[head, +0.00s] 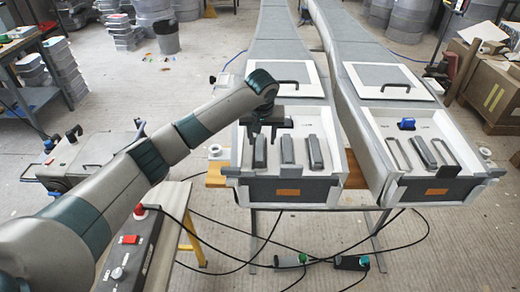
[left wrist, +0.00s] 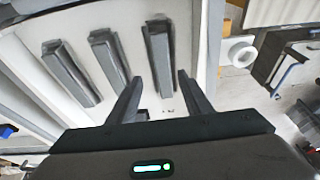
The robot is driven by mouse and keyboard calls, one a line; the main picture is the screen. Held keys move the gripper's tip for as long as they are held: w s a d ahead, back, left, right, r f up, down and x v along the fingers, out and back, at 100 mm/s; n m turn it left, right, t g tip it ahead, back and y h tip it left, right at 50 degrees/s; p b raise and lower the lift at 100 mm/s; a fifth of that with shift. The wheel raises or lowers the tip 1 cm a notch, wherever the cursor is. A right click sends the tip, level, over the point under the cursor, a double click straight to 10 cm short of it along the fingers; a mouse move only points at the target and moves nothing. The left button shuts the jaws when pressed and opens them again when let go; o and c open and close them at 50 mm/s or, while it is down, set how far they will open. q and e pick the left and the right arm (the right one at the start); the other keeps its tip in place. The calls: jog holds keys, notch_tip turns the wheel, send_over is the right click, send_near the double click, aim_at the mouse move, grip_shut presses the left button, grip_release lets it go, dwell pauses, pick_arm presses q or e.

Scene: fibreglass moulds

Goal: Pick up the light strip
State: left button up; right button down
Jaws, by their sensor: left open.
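Three dark grey bar-shaped strips lie side by side in the white front tray of the left mould (head: 275,188). They are the left strip (head: 260,152), the middle strip (head: 287,150) and the right strip (head: 315,152); none shows a lit part. In the left wrist view the left strip (left wrist: 158,58) is lined up with the gap between my fingers, and the other two (left wrist: 108,55) lie to its left. My left gripper (head: 268,131) is open and empty just behind and above the left strip; the wrist view also shows its open fingers (left wrist: 157,85). My right gripper is out of view.
A second mould with strips, handles and a blue clamp (head: 406,124) stands on the right. A white roll (head: 215,151) sits beside the left mould's outer wall. A control box (head: 130,250) is at the front left. Cables and a green-ended tool (head: 292,260) lie on the floor.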

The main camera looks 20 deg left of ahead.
aim_at(260, 147)
pick_arm(q)
jog(key=x, duration=0.1)
jog(key=p+x, duration=0.1)
jog(key=x, duration=0.1)
jog(key=shift+a, duration=0.3)
jog(key=shift+w+f+p, duration=0.2)
jog(key=shift+f+p, duration=0.2)
jog(key=shift+f, duration=0.3)
jog(key=shift+c, duration=0.3)
grip_shut()
jog(key=shift+r, duration=0.1)
jog(key=shift+w+r+b, duration=0.1)
jog(key=shift+r+b, duration=0.45)
jog(key=shift+r, duration=0.2)
notch_tip(260, 147, up, 2)
jog(key=shift+r+b, duration=0.25)
jog(key=shift+b, duration=0.4)
jog(key=s+d+r+b, duration=0.3)
jog(key=s+d+r, duration=0.3)
jog(key=d, duration=0.3)
jog(key=shift+s+d+r, duration=0.2)
jog(key=shift+d+r, duration=0.2)
jog(key=shift+r, duration=0.05)
